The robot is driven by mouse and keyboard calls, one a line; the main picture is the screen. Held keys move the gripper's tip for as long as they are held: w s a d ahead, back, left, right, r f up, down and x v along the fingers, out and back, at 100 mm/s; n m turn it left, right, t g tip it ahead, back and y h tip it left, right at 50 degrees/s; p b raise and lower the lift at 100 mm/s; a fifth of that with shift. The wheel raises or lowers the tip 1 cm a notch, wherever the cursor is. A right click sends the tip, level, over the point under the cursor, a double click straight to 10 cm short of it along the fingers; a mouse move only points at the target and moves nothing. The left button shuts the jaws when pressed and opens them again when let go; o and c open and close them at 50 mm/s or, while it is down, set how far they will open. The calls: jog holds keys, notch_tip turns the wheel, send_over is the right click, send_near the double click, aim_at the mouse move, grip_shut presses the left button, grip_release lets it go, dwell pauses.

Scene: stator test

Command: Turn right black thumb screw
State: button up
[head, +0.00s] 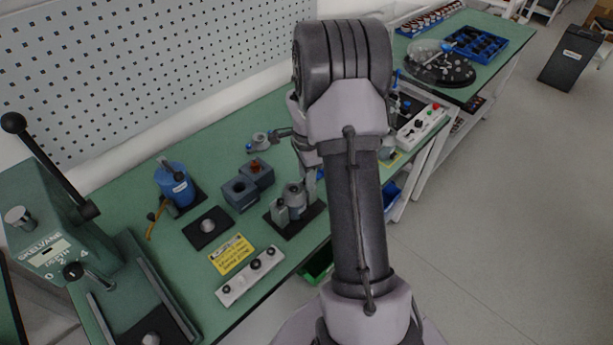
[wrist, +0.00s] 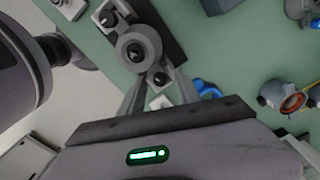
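The fixture's black base (head: 283,222) stands on the green bench, left of my arm in the head view. It carries a grey round part (wrist: 134,47) with a smaller grey block on each side. Each block has a black thumb screw on top: one at the upper left (wrist: 107,18) and one at the lower right (wrist: 160,79) in the wrist view. My gripper (wrist: 160,92) is open. Its two fingers are apart, on either side of the lower-right thumb screw in the picture. Whether they touch its block is unclear. My arm mostly hides the gripper in the head view.
A white bar with black knobs (head: 249,276), a yellow label (head: 232,254), grey blocks (head: 241,193) and a blue can (head: 173,181) are left of the fixture. A green press (head: 50,230) is farther left. A control box (head: 424,127) is right of my arm.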

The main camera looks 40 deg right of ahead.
grip_shut()
jog(key=shift+n, duration=0.3)
jog(key=n+p, duration=0.1)
jog(key=n, duration=0.5)
jog(key=n+p, duration=0.2)
jog(key=n, duration=0.5)
dwell(0.6)
grip_release()
